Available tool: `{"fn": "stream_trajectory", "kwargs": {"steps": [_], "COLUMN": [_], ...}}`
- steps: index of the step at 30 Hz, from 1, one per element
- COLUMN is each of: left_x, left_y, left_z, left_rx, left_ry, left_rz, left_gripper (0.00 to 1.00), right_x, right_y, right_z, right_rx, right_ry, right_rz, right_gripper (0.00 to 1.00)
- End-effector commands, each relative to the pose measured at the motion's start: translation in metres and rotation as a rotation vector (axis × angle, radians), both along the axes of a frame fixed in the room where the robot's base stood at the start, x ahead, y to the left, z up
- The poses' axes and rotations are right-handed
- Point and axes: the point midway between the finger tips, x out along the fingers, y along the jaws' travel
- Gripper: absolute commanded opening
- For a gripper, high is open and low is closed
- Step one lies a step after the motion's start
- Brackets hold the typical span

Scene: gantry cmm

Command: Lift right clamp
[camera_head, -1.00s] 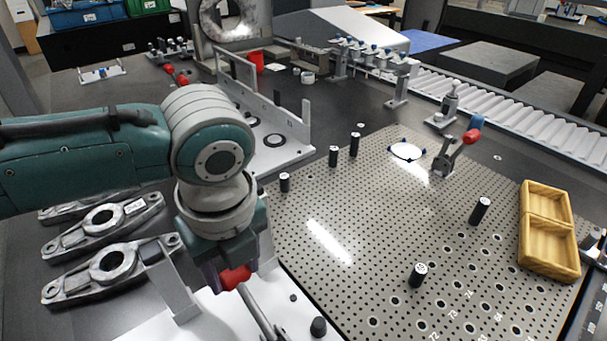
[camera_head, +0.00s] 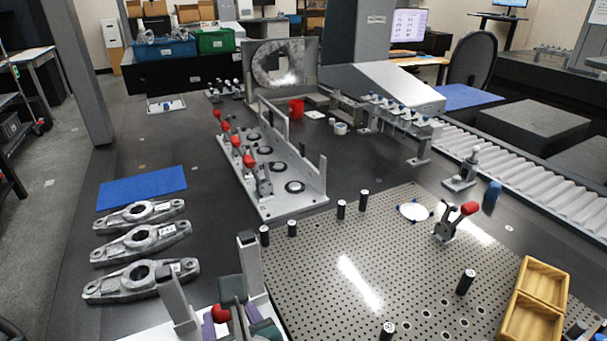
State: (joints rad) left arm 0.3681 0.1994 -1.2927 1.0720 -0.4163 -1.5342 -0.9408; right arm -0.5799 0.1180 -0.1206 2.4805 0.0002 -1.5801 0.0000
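A toggle clamp with a red handle (camera_head: 469,208) stands on the far part of the perforated plate (camera_head: 330,290); its handle tilts up to the right. Another red knob (camera_head: 219,313) shows at the bottom edge, beside two light grey posts. Teal and dark parts, apparently of my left gripper (camera_head: 232,312), are beside this knob, with a purple piece at its left. The gripper is cut off by the frame and its fingertips are unclear, so its grip is hidden. My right gripper is out of view.
A fixture with several red-handled clamps (camera_head: 248,161) stands behind the plate. Metal castings (camera_head: 140,281) lie at the left near a blue mat (camera_head: 142,187). Black pins (camera_head: 466,282) stand on the plate.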

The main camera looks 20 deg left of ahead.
Motion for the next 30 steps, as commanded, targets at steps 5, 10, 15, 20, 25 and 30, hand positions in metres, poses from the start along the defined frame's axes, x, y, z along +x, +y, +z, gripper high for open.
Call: {"fn": "stream_trajectory", "kwargs": {"steps": [5,10,15,20,25,30], "left_x": [-0.0047,-0.0066,-0.0075,-0.0075,-0.0074,-0.0073], "left_y": [-0.0046,-0.0064,-0.0073,-0.0072,-0.0072,-0.0073], "left_z": [-0.0020,-0.0012,-0.0005,-0.0003,-0.0001,0.0002], "left_rx": [0.058,0.087,0.096,0.097,0.097,0.096], "left_ry": [-0.043,-0.063,-0.070,-0.069,-0.069,-0.070], "left_rz": [0.000,0.000,0.000,0.001,0.001,0.001], "left_gripper": [0.00,0.00,0.00,0.00,0.55,0.74], "right_x": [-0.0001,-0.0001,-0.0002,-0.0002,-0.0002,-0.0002], "right_y": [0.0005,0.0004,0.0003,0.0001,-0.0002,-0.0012], "right_z": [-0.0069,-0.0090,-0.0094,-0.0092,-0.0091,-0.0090], "right_rx": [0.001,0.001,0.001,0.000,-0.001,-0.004], "right_ry": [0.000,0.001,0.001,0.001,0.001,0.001], "right_rz": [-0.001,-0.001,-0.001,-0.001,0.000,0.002], "right_gripper": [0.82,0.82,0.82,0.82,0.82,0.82]}}
